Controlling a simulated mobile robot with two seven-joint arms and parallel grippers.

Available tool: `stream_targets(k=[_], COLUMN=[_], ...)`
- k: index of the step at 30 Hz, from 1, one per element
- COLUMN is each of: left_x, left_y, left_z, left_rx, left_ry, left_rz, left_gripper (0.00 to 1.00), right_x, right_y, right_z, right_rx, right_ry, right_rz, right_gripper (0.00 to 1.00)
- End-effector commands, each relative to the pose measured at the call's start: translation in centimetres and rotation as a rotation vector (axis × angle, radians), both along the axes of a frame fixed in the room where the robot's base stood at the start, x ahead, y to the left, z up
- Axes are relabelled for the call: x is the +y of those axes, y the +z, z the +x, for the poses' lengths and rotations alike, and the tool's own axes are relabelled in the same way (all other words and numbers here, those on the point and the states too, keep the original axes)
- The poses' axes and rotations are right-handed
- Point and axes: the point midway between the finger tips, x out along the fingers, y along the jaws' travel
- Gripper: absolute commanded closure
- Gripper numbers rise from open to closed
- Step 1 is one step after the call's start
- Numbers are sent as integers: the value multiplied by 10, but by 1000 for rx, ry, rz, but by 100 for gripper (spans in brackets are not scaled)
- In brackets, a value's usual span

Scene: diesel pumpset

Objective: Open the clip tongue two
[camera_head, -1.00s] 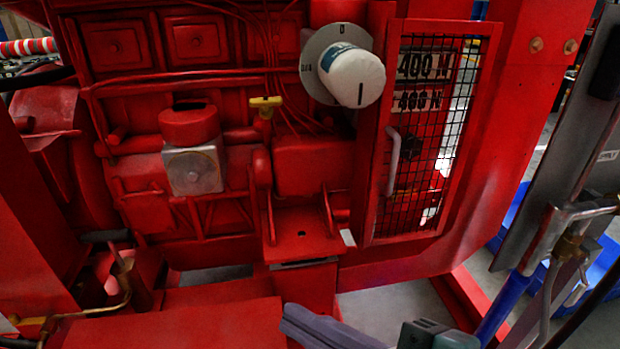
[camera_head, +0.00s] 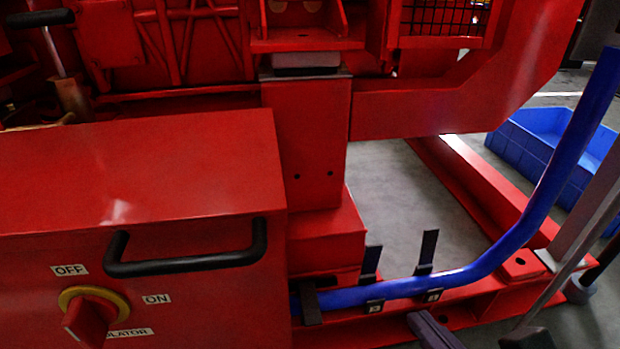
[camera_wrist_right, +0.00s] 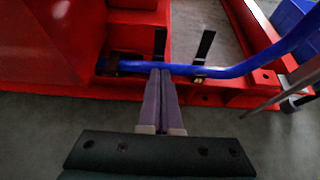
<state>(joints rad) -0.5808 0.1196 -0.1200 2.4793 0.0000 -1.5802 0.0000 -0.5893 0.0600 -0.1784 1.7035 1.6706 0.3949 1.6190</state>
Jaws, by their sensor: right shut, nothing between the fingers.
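A blue hose (camera_head: 400,288) lies along the red base frame in several black clips. The left clip's black tongue (camera_head: 310,302) lies down across the hose. The middle clip's tongue (camera_head: 371,262) and the right clip's tongue (camera_head: 427,250) stand up behind the hose. The clip numbers are too small to read surely. In the head view, my right gripper (camera_head: 420,319) enters at the bottom edge, in front of the hose. In the right wrist view its grey fingers (camera_wrist_right: 160,74) are together and empty, overlapping the hose below the middle tongue; contact cannot be told. My left gripper is out of view.
A red isolator box with a black handle (camera_head: 187,262) and a rotary switch (camera_head: 88,318) stands left of the clips. A blue crate (camera_head: 540,140) lies at right on the floor. The hose rises steeply at right. Bare floor shows in front of the frame.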

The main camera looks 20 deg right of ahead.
Motion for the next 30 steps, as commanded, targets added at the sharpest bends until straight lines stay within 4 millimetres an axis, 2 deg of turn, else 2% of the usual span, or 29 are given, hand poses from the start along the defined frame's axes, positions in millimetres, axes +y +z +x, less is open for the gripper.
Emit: stream_targets(k=[5, 17, 24, 30], left_x=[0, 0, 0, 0], left_y=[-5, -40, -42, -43], left_z=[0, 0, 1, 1], left_rx=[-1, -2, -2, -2], left_ry=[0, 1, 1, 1], left_rz=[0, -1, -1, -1], left_gripper=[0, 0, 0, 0], right_x=[-4, -22, -28, -30], right_y=[-9, -49, -43, -42], right_z=[17, 90, 118, 124], right_rx=[-3, -4, -1, 0], right_ry=[-1, 1, 2, 2], right_rz=[0, -3, -3, -1], right_gripper=[100, 100, 100, 100])
